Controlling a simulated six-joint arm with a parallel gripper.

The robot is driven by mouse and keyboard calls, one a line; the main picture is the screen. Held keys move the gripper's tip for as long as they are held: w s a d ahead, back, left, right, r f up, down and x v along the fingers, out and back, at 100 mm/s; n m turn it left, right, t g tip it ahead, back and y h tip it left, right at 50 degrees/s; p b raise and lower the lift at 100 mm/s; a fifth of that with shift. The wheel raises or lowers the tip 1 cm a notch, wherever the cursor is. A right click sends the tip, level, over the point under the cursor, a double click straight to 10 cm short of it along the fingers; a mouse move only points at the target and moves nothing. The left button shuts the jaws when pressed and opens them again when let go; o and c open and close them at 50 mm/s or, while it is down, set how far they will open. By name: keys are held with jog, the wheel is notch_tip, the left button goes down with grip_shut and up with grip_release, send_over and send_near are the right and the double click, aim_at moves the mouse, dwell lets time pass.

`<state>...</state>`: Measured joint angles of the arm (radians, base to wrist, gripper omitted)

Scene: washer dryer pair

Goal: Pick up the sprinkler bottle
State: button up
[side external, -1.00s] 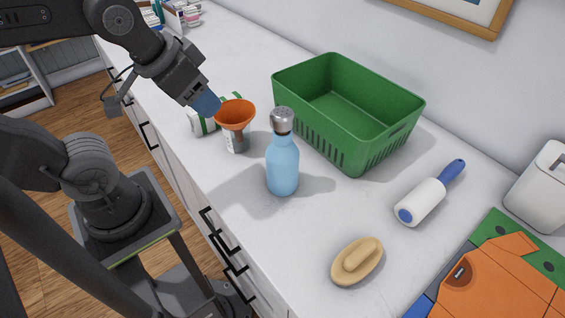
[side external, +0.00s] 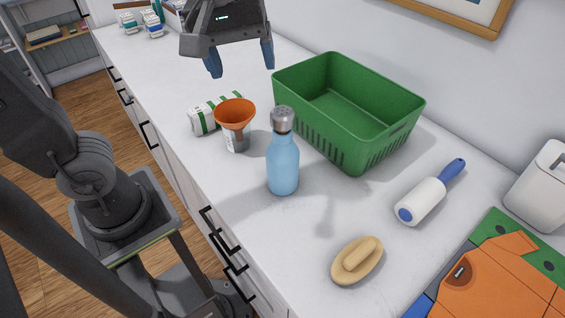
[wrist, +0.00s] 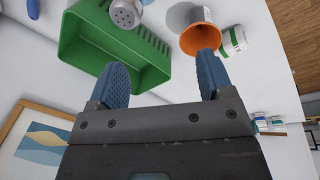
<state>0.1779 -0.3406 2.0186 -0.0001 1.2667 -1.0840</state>
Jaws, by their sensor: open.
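The sprinkler bottle (side external: 283,165) is light blue with a perforated grey metal cap. It stands upright on the white counter, in front of the green basket. In the wrist view its cap (wrist: 126,13) shows at the top edge, and most of its body is out of frame. My gripper (side external: 241,72) is open and empty, with blue fingertips pointing down. It is above the counter, behind and to the left of the bottle, and apart from it. In the wrist view the two fingers (wrist: 162,82) are spread wide with nothing between them but the basket and counter beyond.
An orange funnel (side external: 235,112) sits on a small container left of the bottle, by a white-and-green box (side external: 203,119). The green basket (side external: 350,135) is close behind the bottle. A lint roller (side external: 424,199), a wooden brush (side external: 357,262) and folded orange clothing (side external: 490,280) lie to the right.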

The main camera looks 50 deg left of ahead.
aim_at(282, 110)
jog(key=w+d+r+n+g, duration=0.2)
jog(key=w+d+n, duration=0.25)
jog(key=n, duration=0.25)
jog(key=f, duration=1.3)
jog(key=shift+s+d+f, duration=0.1)
jog(key=shift+s+f, duration=0.2)
jog(key=c, duration=1.3)
